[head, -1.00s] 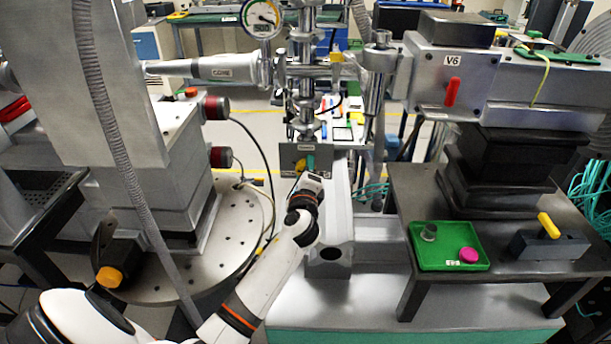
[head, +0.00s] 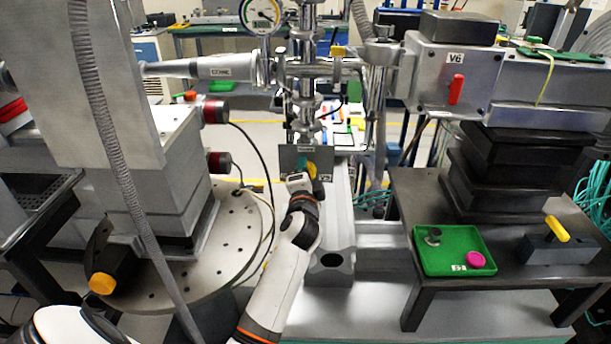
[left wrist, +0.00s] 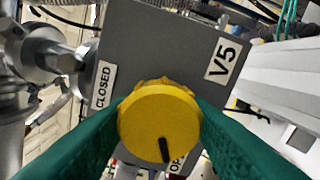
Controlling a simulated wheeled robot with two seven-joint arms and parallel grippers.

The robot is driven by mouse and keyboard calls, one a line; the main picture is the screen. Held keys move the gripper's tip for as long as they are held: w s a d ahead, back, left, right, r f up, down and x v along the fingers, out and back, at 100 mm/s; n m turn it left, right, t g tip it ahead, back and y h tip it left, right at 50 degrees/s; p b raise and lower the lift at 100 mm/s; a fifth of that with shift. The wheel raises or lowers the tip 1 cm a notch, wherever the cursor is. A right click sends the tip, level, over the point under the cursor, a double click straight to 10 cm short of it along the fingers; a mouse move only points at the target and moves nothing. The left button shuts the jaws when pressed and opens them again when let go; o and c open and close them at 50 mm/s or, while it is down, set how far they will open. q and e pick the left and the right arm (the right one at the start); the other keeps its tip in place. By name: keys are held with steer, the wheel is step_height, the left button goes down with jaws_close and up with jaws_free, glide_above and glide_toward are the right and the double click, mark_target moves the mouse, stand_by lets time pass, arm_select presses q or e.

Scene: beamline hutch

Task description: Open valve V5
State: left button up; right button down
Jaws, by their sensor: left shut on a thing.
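Valve V5 is a grey box (left wrist: 160,45) with a "V5" label at its upper right and a "CLOSED" label at its left in the left wrist view. Its round yellow knob (left wrist: 160,118) carries a black pointer mark that points down, towards a partly hidden label starting "OP". My left gripper (left wrist: 160,125) has its green fingers shut on the knob, one on each side. In the head view the valve's grey plate (head: 289,158) stands below the vertical metal column, with my left gripper (head: 306,169) in front of it. My right gripper is not in view.
Valve V6 with a red handle (head: 455,89) is at the upper right. A green tray (head: 450,262) with a pink cap and a small grey part stands on the dark table (head: 400,200). A yellow-handled block (head: 557,245) is beside it. A corrugated hose (head: 95,95) hangs left of my arm.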

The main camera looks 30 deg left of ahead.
arm_select(q)
steer(key=shift+f, duration=0.1)
stand_by(0.5)
steer(key=o, duration=1)
steer(key=b+v, duration=0.1)
steer(key=v, duration=1.1)
steer(key=shift+d+b, duration=0.1)
steer(key=shift+b, duration=0.2)
